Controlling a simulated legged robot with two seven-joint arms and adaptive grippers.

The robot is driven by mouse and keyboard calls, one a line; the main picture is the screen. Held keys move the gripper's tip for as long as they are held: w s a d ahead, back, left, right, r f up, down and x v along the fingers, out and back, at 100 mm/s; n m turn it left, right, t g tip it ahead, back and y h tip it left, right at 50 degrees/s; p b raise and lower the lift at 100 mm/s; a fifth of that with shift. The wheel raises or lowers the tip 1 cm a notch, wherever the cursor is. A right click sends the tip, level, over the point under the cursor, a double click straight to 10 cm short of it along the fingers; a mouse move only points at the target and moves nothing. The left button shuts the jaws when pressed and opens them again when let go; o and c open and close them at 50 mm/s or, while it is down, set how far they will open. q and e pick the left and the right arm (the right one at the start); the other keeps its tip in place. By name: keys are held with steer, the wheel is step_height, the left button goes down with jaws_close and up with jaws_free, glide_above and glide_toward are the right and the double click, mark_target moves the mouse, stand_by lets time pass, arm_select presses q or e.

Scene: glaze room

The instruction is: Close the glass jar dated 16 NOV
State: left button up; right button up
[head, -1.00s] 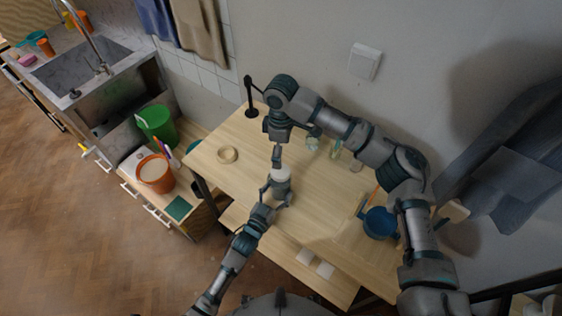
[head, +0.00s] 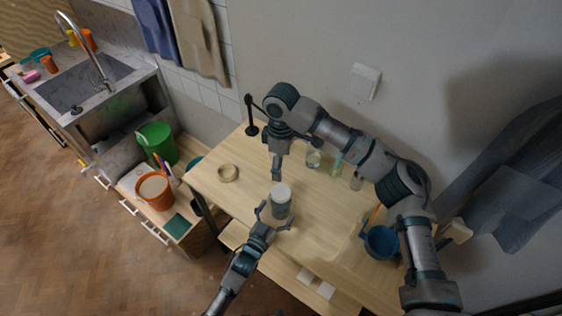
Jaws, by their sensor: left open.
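A grey jar (head: 281,205) with a pale, whitish top stands upright near the front edge of the wooden table. No date can be read on it. My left gripper (head: 272,214) is open, with its fingers around the lower part of this jar; whether they touch it cannot be told. My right gripper (head: 277,174) points down just behind the jar, clear of its top. Its fingers are seen edge-on, so their opening cannot be told. Clear glass jars stand farther back: one (head: 313,160), another (head: 337,165), and a third (head: 356,182). Their labels are unreadable.
A pale ring (head: 228,173) lies on the table (head: 318,225) at the left. A blue pot (head: 381,242) stands at the right. A black stand (head: 251,118) is at the back. An orange bucket (head: 154,190) and a green bin (head: 157,144) sit left of the table.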

arm_select(q)
steer(key=v, duration=1.2)
stand_by(0.3)
